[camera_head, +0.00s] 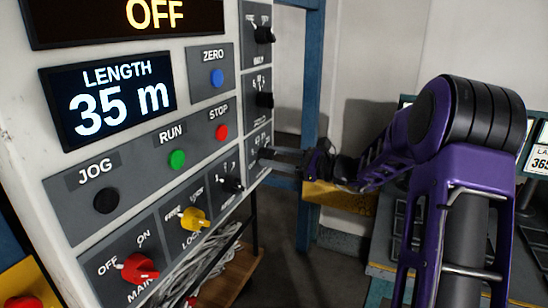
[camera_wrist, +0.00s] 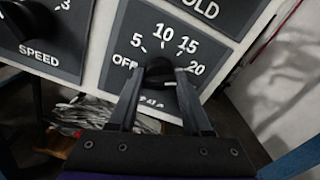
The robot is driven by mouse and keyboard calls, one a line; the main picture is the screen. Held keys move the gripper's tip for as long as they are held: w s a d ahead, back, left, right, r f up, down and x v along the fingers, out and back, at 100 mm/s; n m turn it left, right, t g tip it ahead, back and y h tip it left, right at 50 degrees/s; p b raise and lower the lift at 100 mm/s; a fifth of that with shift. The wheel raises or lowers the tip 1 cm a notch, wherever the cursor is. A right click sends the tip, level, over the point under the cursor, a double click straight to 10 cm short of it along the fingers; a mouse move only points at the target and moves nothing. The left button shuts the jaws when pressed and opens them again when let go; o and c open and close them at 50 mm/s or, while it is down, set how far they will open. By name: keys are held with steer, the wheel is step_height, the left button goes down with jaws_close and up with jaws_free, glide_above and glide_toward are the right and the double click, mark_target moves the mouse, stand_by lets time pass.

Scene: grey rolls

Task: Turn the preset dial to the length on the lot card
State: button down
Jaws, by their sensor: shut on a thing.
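My gripper (camera_wrist: 157,84) is shut on a black dial (camera_wrist: 158,67) in the wrist view, with one finger on each side of it. Its grey plate reads OFF, 5, 10, 15 and 20. The fingers and knob hide the pointer, and the name below is unreadable. In the head view, my gripper (camera_head: 284,160) reaches the lowest dial on the panel's right side. The length display (camera_head: 110,100) reads 35 m.
Another black knob (camera_wrist: 30,22) marked SPEED is left of the held dial. The panel also carries a red main knob (camera_head: 139,268), a yellow lock knob (camera_head: 194,218) and blue, green, red and black buttons. A blue post (camera_head: 313,75) stands behind the panel.

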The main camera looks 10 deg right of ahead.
steer(key=shift+c, duration=1.8)
jaws_free()
steer(key=v, duration=1.7)
steer(key=shift+s+d+b, duration=0.15)
steer(key=shift+d+b, duration=0.05)
steer(key=shift+b, duration=0.1)
